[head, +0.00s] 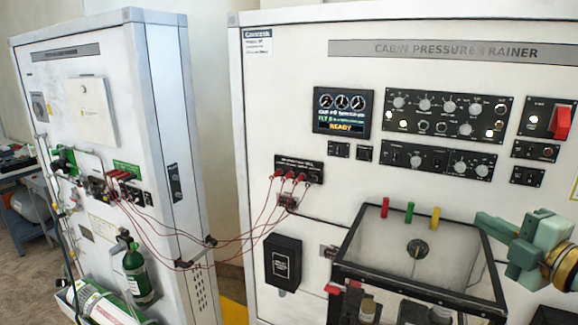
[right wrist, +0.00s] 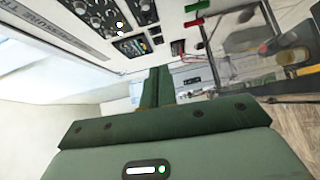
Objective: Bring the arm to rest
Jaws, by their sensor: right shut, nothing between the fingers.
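My right gripper (head: 492,226) is green and comes in from the right edge in the head view. It is in front of the cabin pressure trainer panel (head: 450,190), beside the upper right corner of the clear-walled box (head: 378,272). Its fingers are together and hold nothing. In the right wrist view the two green fingers (right wrist: 157,86) lie side by side, with the panel beyond them. I cannot tell from these views whether the gripper touches the panel. My left gripper does not show.
The box has a dark rim, with red, green and yellow pieces above it. Red leads (head: 235,240) hang between the panel and the left cabinet (head: 110,90). A red switch cover (head: 561,122) is above my right gripper. A green cylinder (head: 137,272) stands at left.

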